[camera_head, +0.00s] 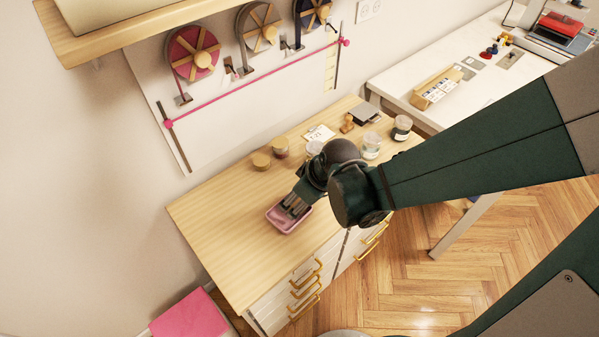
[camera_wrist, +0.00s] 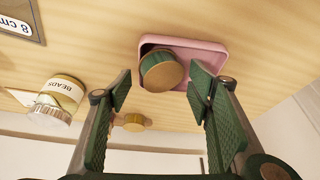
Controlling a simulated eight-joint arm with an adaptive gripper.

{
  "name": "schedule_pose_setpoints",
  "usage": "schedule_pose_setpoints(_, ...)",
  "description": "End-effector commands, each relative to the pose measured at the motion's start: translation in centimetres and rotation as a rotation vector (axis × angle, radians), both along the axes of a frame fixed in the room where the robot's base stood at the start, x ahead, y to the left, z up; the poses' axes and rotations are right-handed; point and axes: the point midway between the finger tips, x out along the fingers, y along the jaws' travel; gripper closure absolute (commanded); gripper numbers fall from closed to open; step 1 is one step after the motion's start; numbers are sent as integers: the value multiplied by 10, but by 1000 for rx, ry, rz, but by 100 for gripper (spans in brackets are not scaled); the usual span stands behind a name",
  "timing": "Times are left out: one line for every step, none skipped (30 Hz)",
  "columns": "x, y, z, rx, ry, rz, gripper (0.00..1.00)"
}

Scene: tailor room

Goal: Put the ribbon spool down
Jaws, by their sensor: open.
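A ribbon spool with a green side and a round wooden end (camera_wrist: 163,75) rests in a small pink tray (camera_wrist: 208,52) in the wrist view. The pink tray also shows on the wooden worktop in the head view (camera_head: 280,226), where my gripper hides the spool. My gripper (camera_head: 295,203) is over the tray, pointing down. In the wrist view my gripper (camera_wrist: 160,88) is open, with one green-padded finger on each side of the spool. Gaps show between both fingers and the spool. Nothing is held.
Wooden-topped pieces (camera_head: 261,161) stand behind the tray on the worktop (camera_head: 225,215). A beads jar (camera_wrist: 61,94) and a label card (camera_wrist: 22,20) are in the wrist view. Large reels (camera_head: 193,53) hang on the wall. The worktop left of the tray is clear.

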Motion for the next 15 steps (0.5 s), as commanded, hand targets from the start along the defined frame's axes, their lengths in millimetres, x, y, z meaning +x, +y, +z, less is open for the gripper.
schedule_pose_setpoints(0, 0, 0, 0, 0, 0, 49)
schedule_pose_setpoints(0, 0, 0, 0, 0, 0, 49)
schedule_pose_setpoints(0, 0, 1, 0, 0, 0, 49)
schedule_pose_setpoints(0, 0, 1, 0, 0, 0, 49)
schedule_pose_setpoints(0, 0, 2, 0, 0, 0, 49)
schedule_pose_setpoints(0, 0, 3, 0, 0, 0, 49)
schedule_pose_setpoints(0, 0, 4, 0, 0, 0, 49)
schedule_pose_setpoints(0, 0, 5, 0, 0, 0, 49)
schedule_pose_setpoints(0, 0, 6, 0, 0, 0, 49)
schedule_pose_setpoints(0, 0, 7, 0, 0, 0, 49)
schedule_pose_setpoints(-1, -1, 8, 0, 0, 0, 49)
schedule_pose_setpoints(-1, -2, 10, 0, 0, 0, 49)
schedule_pose_setpoints(-2, -2, 12, 0, 0, 0, 49)
schedule_pose_setpoints(-2, -3, 14, 0, 0, 0, 49)
schedule_pose_setpoints(-2, -4, 16, 0, 0, -1, 49)
